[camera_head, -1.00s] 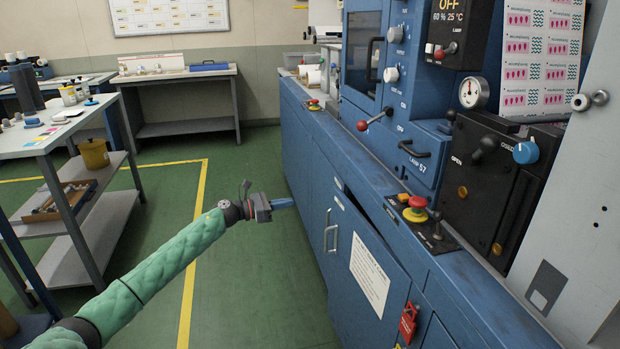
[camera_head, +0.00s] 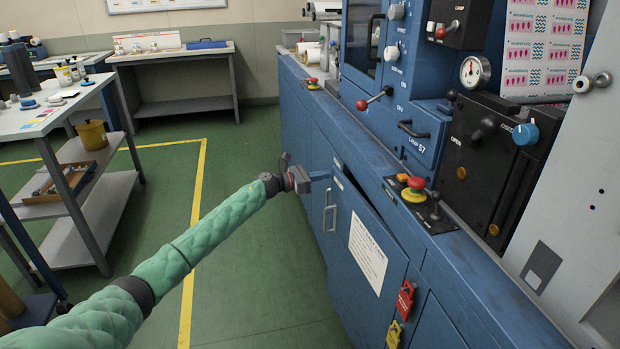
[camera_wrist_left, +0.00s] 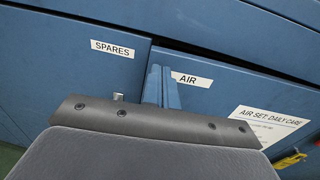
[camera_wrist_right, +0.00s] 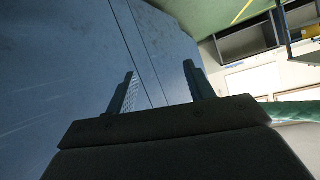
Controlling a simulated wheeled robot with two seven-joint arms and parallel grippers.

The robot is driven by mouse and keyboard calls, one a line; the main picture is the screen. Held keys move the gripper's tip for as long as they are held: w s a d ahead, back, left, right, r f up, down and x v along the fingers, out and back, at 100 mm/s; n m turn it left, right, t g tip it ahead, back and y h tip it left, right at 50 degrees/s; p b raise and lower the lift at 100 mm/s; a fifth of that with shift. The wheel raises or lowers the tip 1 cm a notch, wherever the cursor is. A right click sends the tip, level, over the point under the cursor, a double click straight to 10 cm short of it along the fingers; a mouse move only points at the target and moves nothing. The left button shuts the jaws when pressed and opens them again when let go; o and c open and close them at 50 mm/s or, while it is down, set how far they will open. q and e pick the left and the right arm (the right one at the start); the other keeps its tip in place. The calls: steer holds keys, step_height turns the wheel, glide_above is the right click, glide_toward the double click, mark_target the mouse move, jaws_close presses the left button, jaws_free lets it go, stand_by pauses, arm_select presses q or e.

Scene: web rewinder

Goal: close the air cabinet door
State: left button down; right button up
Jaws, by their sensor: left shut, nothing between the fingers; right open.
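The air cabinet door (camera_head: 345,262) is a blue panel with a vertical metal handle (camera_head: 330,212) and a white notice. It stands slightly ajar, with a dark gap along its top edge. In the left wrist view its AIR label (camera_wrist_left: 191,79) shows beside the SPARES door (camera_wrist_left: 75,62). My left gripper (camera_head: 322,176) is shut and empty, at the door's upper handle-side corner. In the left wrist view its fingers (camera_wrist_left: 160,86) overlap that corner; I cannot tell whether they touch it. My right gripper (camera_wrist_right: 160,82) is open and empty, close to a blue surface, and outside the head view.
Red (camera_head: 405,300) and yellow (camera_head: 394,334) tags hang right of the door. An emergency stop button (camera_head: 414,188) and a lever stand on the ledge above. Green floor (camera_head: 250,270) left of the cabinet is clear. A grey workbench (camera_head: 60,120) stands at left.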

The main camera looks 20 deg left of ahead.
arm_select(q)
steer(key=shift+w+d, duration=0.3)
steer(key=shift+d, duration=0.05)
arm_select(e)
steer(key=shift+s+f, duration=0.35)
steer(key=shift+s+f, duration=0.15)
steer(key=shift+s, duration=0.05)
